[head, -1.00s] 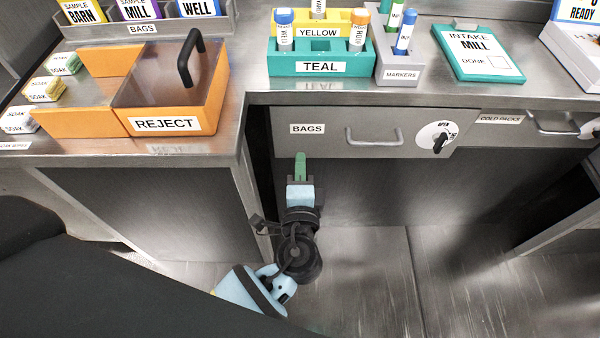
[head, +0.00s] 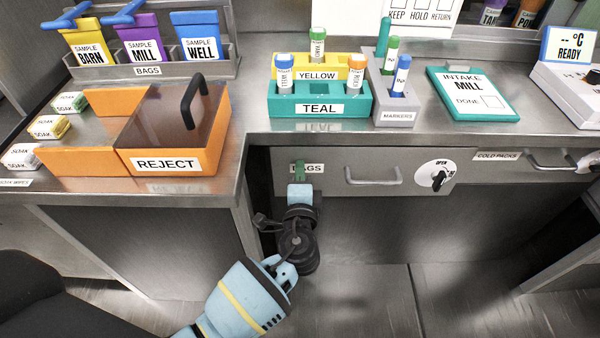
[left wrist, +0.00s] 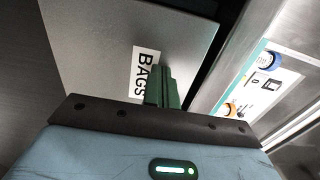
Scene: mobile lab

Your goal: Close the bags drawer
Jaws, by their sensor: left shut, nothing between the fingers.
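The bags drawer (head: 330,184) has a grey front under the counter, a bar handle (head: 373,180) and a round dial with a black knob (head: 437,177). Its label (head: 315,169) is partly hidden by my left gripper (head: 299,170). That gripper is shut and empty, its green fingers pointing at the drawer front. In the left wrist view the fingers (left wrist: 163,88) overlap the label (left wrist: 143,72), at or very near the panel; I cannot tell whether they touch. A dark gap shows beside the panel there. How far the drawer stands out is unclear. My right gripper is out of view.
The cold packs drawer (head: 520,171) is to the right. The counter above holds an orange reject bin (head: 190,178), a teal rack (head: 350,110), a markers holder (head: 397,115) and an intake clipboard (head: 470,85). The left cabinet (head: 150,240) stands close beside my left arm.

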